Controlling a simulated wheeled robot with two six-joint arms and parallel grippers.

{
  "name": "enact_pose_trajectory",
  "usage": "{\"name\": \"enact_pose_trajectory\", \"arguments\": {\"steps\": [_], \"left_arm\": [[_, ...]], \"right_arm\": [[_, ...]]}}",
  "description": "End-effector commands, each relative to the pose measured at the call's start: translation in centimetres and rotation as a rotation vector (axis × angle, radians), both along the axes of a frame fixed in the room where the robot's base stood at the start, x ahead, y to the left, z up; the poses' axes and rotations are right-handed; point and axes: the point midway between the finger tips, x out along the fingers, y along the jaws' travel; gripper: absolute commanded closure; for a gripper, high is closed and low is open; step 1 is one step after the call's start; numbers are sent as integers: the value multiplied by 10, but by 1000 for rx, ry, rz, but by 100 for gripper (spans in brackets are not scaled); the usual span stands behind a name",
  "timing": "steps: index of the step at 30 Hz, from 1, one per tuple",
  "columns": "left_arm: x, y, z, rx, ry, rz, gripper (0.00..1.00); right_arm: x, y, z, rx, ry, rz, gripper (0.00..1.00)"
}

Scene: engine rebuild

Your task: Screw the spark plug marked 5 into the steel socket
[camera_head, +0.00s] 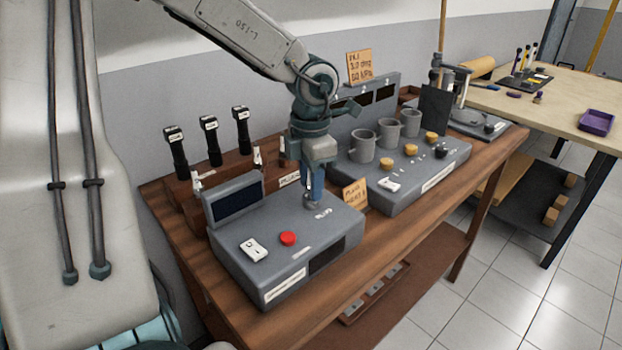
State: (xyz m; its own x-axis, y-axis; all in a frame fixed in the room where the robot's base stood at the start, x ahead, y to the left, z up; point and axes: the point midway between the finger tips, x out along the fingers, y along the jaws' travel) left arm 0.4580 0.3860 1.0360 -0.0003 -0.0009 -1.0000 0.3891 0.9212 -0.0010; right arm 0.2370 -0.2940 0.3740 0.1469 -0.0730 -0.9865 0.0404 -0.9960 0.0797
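My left gripper (312,198) points straight down over the right part of a grey tester box (268,265) on the wooden bench. Its blue fingers show nearly edge-on, so I cannot tell how far apart they are. A small grey part is at the fingertips; I cannot tell whether it is the steel socket or a held plug. White-tipped spark plugs (257,157) stand in a brown wooden rack (189,203) behind the box; another white-tipped one (197,181) is further left. No number 5 is readable. My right gripper is not in view.
The box has a red button (288,238), a white switch (253,249) and a dark screen (237,202). Three black-handled tools (213,140) stand in the rack. A second grey station (422,181) with cups (362,146) is to the right. A card (355,194) stands between them.

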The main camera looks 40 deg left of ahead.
Motion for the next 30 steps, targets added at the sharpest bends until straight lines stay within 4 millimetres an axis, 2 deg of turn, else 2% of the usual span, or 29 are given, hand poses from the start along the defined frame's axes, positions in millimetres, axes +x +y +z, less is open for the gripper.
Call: {"name": "enact_pose_trajectory", "arguments": {"steps": [1,5,6,11,18,26,30], "left_arm": [[0,0,0,0,0,0,73],[0,0,0,0,0,0,99],[0,0,0,0,0,0,100],[0,0,1,0,0,-48,100],[0,0,1,-1,0,-339,100],[0,0,1,0,0,-492,100],[0,0,2,-1,1,-672,100]], "right_arm": [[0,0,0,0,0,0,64],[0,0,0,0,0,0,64],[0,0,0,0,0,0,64],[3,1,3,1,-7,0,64],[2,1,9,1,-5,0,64],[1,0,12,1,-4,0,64],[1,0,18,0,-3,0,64]]}}
